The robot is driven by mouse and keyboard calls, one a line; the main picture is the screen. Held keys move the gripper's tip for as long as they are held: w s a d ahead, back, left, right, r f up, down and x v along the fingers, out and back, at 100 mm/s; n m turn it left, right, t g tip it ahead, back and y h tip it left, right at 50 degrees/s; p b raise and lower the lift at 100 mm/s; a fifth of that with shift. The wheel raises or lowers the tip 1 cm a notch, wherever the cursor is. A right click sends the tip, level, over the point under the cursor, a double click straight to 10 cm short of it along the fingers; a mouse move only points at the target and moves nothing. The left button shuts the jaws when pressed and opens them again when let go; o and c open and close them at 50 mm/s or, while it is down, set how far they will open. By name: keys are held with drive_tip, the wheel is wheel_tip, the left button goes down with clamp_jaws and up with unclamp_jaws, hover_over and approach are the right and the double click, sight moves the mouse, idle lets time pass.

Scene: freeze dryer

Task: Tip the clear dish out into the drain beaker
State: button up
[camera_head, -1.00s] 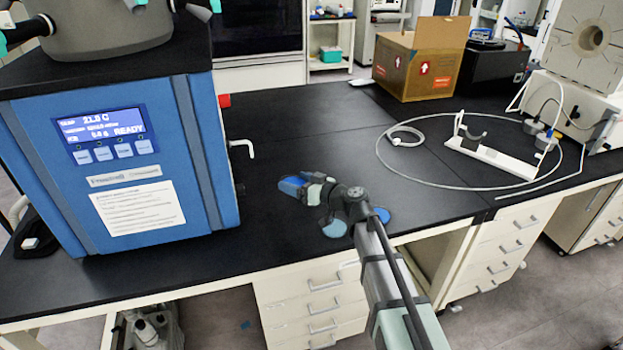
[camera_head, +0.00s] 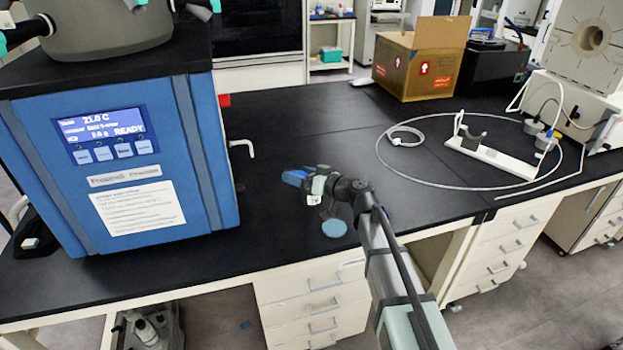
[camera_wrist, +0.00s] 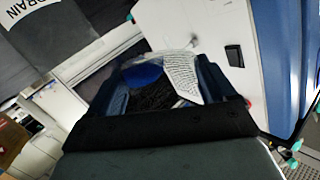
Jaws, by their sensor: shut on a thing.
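My gripper (camera_head: 309,182) is above the black bench, right of the blue machine. A white label reading DRAIN (camera_wrist: 32,14) shows at the upper left of the wrist view; the drain beaker's outline is unclear. A small whitish patch and a light-blue disc (camera_head: 334,228) show below my gripper in the head view.
The blue machine (camera_head: 120,165) with a lit READY screen stands close at the left, its white tap (camera_head: 243,148) sticking out. A thin hose loop (camera_head: 405,137) and white stand (camera_head: 490,158) lie at right. A cardboard box (camera_head: 420,65) stands behind.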

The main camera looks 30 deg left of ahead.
drive_tip(key=shift+w+r, duration=0.15)
drive_tip(key=shift+w+d+f+m, duration=0.1)
drive_tip(key=shift+w+f+m, duration=0.15)
drive_tip(key=shift+w+m, duration=0.2)
drive_tip(key=shift+w+d+f+m, duration=0.1)
drive_tip(key=shift+w+f+m, duration=0.1)
drive_tip(key=shift+w+m, duration=0.25)
idle(1.7)
drive_tip(key=shift+w+d+r+m, duration=0.15)
drive_tip(key=shift+w+r+m, duration=0.7)
drive_tip(key=shift+r, duration=0.15)
idle(1.5)
drive_tip(key=shift+w+d+r+m+g+y, duration=0.1)
drive_tip(key=shift+w+r+m+g+y, duration=0.15)
drive_tip(key=shift+m, duration=0.2)
drive_tip(key=shift+w+d+m+g+y, duration=0.1)
drive_tip(key=shift+w+m+g, duration=0.05)
drive_tip(key=shift+w+m, duration=0.2)
idle(2.0)
